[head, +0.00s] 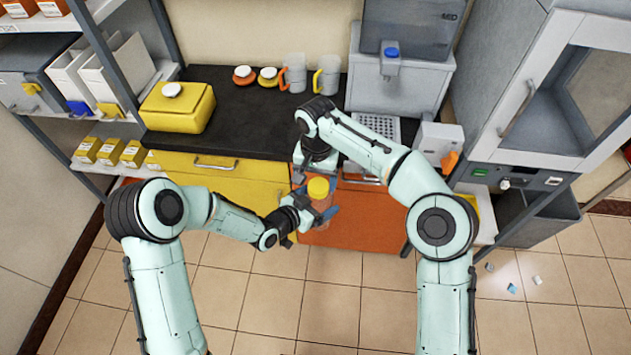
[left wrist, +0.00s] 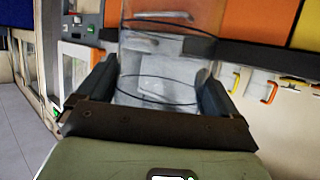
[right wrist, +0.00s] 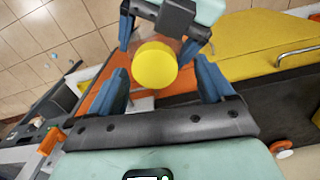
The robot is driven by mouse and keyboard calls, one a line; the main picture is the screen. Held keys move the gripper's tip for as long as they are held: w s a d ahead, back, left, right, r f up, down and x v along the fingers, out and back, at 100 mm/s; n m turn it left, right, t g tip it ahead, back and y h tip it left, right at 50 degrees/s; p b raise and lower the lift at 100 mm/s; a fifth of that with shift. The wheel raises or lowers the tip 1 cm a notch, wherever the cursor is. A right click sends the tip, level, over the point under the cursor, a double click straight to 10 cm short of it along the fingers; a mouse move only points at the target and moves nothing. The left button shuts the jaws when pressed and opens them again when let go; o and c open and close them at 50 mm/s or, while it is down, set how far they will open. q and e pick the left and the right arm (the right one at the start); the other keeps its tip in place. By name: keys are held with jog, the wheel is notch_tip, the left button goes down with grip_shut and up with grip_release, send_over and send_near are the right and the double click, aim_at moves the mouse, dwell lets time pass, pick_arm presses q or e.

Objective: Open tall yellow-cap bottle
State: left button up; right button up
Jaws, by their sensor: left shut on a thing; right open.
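The tall bottle has a yellow cap (head: 318,188) and a clear body, held in the air in front of the counter. My left gripper (head: 322,214) is shut on the bottle's body. In the left wrist view the clear bottle (left wrist: 165,50) fills the space between the fingers. My right gripper (head: 314,172) is open close above the cap. In the right wrist view the cap (right wrist: 154,65) shows between and just past the blue fingertips of my right gripper (right wrist: 160,75). Whether the fingers touch the cap I cannot tell.
The dark counter (head: 235,130) behind holds a yellow box (head: 178,107), two jugs with orange and yellow handles, and loose round lids. A dispenser (head: 398,85) stands at the back right. Orange and yellow cabinet fronts lie close behind the bottle. Open tiled floor lies in front.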

notch_tip(320, 180, up, 2)
jog(key=shift+r, duration=0.4)
jog(key=shift+c, duration=0.5)
notch_tip(320, 180, up, 2)
jog(key=m, duration=0.5)
jog(key=shift+d, duration=0.15)
jog(key=shift+d+r+m, duration=0.1)
jog(key=shift+r+m, duration=0.35)
jog(key=shift+m, duration=0.95)
notch_tip(320, 180, down, 8)
jog(key=shift+r, duration=0.1)
